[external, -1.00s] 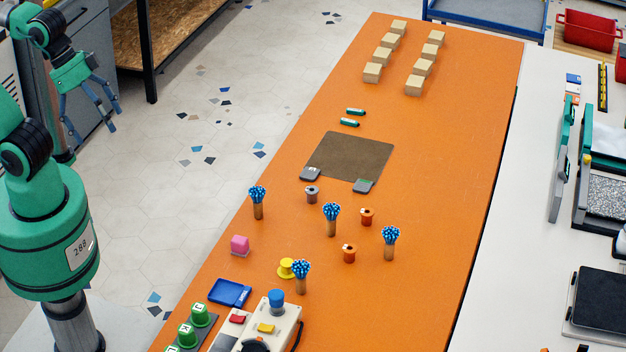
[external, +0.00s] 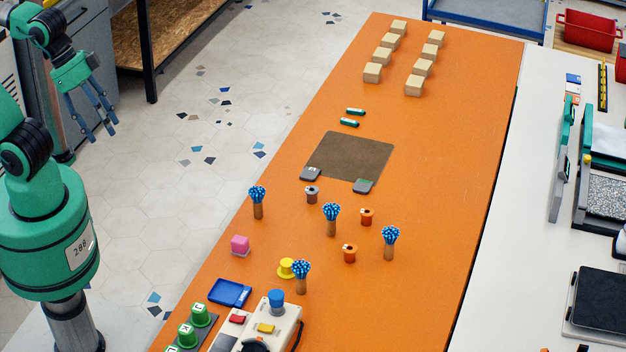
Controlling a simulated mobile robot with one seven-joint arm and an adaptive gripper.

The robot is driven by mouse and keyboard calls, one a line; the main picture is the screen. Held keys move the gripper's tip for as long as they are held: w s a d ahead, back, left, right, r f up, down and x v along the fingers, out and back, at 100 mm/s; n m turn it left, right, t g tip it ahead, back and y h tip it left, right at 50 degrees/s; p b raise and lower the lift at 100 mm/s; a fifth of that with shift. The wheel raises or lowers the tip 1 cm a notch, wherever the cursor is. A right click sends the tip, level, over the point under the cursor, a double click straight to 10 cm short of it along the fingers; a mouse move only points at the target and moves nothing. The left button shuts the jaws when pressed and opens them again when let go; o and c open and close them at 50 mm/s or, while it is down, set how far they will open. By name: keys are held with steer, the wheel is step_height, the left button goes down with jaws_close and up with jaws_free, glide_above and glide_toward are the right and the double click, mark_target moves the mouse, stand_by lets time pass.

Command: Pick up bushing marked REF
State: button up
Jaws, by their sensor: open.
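Upright brown posts with blue bristly tops (external: 331,218) stand among the bushings. A brown mat (external: 350,155) and wooden blocks (external: 382,56) lie farther back.

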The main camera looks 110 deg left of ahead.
steer(key=w+a+r+g+p, duration=0.1)
steer(key=w+a, duration=0.3)
steer(key=w, duration=0.4)
steer(key=w+a+r+g+p, duration=0.1)
steer(key=w+a, duration=0.3)
steer(key=w, duration=0.3)
steer(key=w+a+f+n+g+p, duration=0.1)
steer(key=w+a+f, duration=0.2)
steer(key=w+a, duration=0.4)
steer(key=w+a+f+n+p, duration=0.1)
steer(key=w+a+f+p, duration=0.1)
steer(key=w+a+f, duration=0.35)
steer(key=n+g+p, duration=0.1)
steer(key=g+p, duration=0.2)
glide_above(312, 190)
step_height(312, 190, down, 27)
steer(key=shift+f, duration=4.2)
